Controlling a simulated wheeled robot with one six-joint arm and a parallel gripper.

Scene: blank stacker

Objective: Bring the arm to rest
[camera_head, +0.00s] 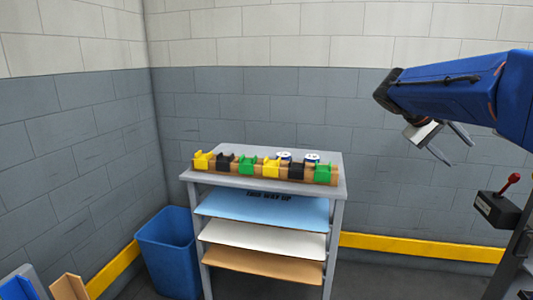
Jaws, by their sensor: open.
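My gripper (450,147) hangs at the end of my blue arm (450,85) at the upper right. Its two grey fingers are apart and point down and to the right. Nothing shows between them. The gripper is in the air, to the right of the grey shelf rack (338,172) and clear of it.
On the rack's top stands a wooden strip (254,176) with yellow, black and green holders, and two white round items (312,157) behind. Blue, white and tan sheets fill the shelves below. A blue bin (168,255) stands left. A red-knobbed lever box (497,208) is below my gripper.

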